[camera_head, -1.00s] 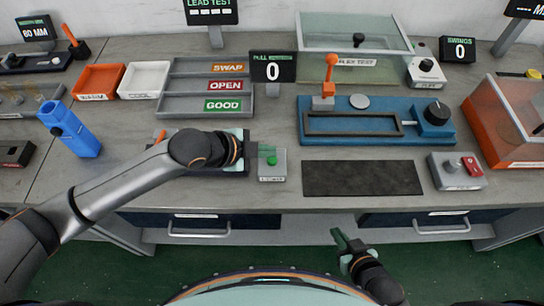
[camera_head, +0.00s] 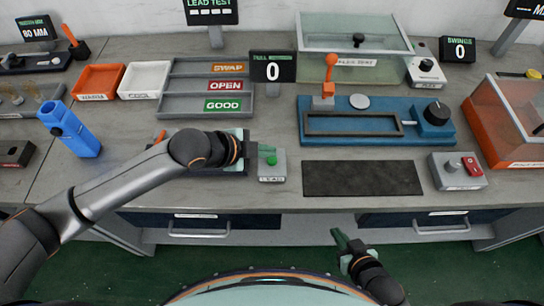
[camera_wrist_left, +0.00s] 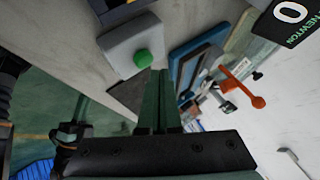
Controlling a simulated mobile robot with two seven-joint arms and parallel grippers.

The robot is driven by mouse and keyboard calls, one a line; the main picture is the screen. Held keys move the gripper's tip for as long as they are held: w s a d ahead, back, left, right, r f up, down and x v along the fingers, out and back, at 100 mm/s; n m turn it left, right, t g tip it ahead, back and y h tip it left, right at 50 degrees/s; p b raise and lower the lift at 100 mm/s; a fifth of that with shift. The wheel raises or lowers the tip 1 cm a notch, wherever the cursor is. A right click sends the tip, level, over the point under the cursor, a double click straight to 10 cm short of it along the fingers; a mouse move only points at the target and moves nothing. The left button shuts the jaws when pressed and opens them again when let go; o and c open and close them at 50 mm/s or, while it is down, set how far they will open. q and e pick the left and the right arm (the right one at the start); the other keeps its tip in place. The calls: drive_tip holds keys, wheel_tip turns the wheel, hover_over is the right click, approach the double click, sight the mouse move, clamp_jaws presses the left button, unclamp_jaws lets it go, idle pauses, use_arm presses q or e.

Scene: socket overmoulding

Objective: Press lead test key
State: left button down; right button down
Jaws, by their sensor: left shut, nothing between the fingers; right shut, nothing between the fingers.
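The lead test key is a green round button (camera_head: 271,160) on a small grey box (camera_head: 272,171) with a "LEAD" label, near the bench's front edge. My left gripper (camera_head: 268,149) is shut and empty, its green fingertips just over the far side of the button. In the left wrist view, the button (camera_wrist_left: 142,58) appears just beyond and left of the closed fingertips (camera_wrist_left: 157,74). I cannot tell whether they touch it. The lead test display (camera_head: 210,10) stands at the back, its lower screen pale. My right gripper (camera_head: 339,238) is shut and empty, below the bench front.
A dark mat (camera_head: 362,178) lies right of the key box. Behind it is a blue fixture (camera_head: 375,107) with an upright orange lever (camera_head: 330,68). A sorting tray (camera_head: 205,103) and a display reading 0 (camera_head: 272,71) stand behind the key.

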use_arm(q)
drive_tip(key=shift+f, duration=0.1)
idle(0.3)
drive_tip(key=shift+f, duration=0.3)
drive_tip(key=shift+f, duration=0.55)
idle(0.8)
drive_tip(key=shift+r+p, duration=0.9)
drive_tip(key=shift+p, duration=0.1)
drive_tip(key=shift+r, duration=0.15)
wheel_tip(320, 180, up, 3)
drive_tip(key=p, duration=0.3)
drive_tip(key=shift+r+p, duration=0.4)
drive_tip(key=shift+r, duration=0.5)
